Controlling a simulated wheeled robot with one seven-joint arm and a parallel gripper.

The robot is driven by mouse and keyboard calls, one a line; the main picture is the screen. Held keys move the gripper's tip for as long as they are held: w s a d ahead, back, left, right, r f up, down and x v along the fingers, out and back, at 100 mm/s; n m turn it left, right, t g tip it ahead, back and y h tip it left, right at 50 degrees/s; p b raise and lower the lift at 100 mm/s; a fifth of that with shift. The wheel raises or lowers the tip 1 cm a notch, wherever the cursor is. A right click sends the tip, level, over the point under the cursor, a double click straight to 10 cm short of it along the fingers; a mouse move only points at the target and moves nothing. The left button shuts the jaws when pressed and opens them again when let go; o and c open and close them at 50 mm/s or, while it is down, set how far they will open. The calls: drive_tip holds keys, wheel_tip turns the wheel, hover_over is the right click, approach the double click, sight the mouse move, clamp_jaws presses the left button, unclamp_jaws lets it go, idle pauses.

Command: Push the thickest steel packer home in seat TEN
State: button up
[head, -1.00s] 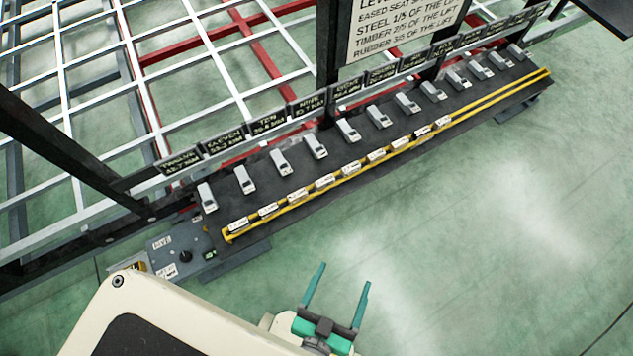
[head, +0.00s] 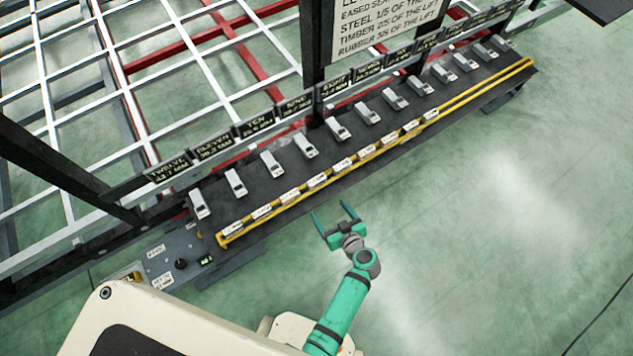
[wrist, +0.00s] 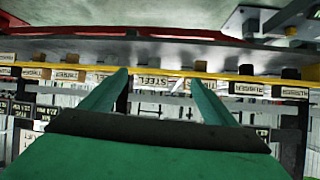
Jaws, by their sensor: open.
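The TEN sign (head: 255,124) stands at the back of the dark bench, third from the left. A light grey block (head: 271,163) sits on the bench in front of it. Small labelled packers (head: 317,180) stand in a row along the yellow rail at the bench's front edge. Their thicknesses cannot be read. In the wrist view, a packer labelled STEEL (wrist: 150,80) shows ahead, between my fingertips. My gripper (head: 330,209) is open and empty, in front of the bench and apart from the packers; its fingers also show in the wrist view (wrist: 158,78).
Packers labelled TIMBER (wrist: 65,75) and RUBBER (wrist: 247,88) flank the steel one in the wrist view. The bench (head: 212,222) carries several grey blocks before numbered signs. A notice board (head: 385,30) and dark post stand behind. The green floor (head: 480,230) at right is clear.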

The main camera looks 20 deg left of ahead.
drive_tip(key=n+y, duration=0.2)
approach(319, 183)
drive_tip(key=x, duration=1.1)
drive_tip(key=shift+w+a+f, duration=0.1)
drive_tip(key=shift+a, duration=0.2)
drive_tip(key=c, duration=1.4)
